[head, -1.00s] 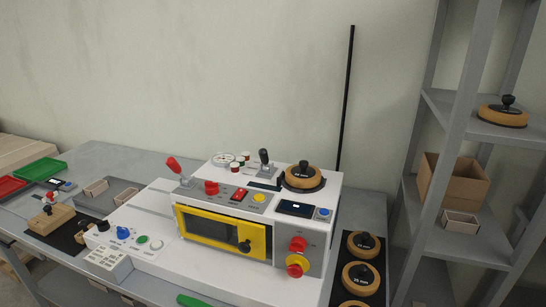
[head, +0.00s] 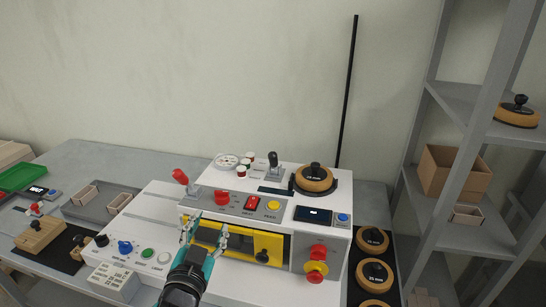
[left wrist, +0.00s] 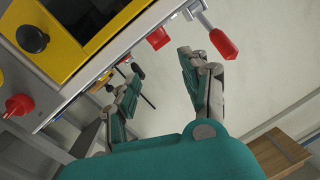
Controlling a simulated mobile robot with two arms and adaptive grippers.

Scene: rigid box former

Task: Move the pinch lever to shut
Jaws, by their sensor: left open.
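A lever with a red handle (head: 180,176) stands at the left end of the machine's top panel, its handle leaning left; it also shows in the left wrist view (left wrist: 223,43). A second lever with a black handle (head: 272,159) stands nearly upright farther back. The labels are too small to tell which is the pinch lever. My left gripper (head: 208,230) is open and empty in front of the yellow-framed window, below and right of the red lever. In the left wrist view its fingers (left wrist: 160,62) are spread, the red handle beyond the right finger. My right gripper is out of view.
The white machine's front has a red knob (head: 222,197), a yellow button (head: 273,205), a yellow window frame (head: 270,246) and a red stop knob (head: 317,268). A round wooden weight (head: 314,178) sits on top. A grey shelf (head: 460,130) stands at right. Space above the machine is clear.

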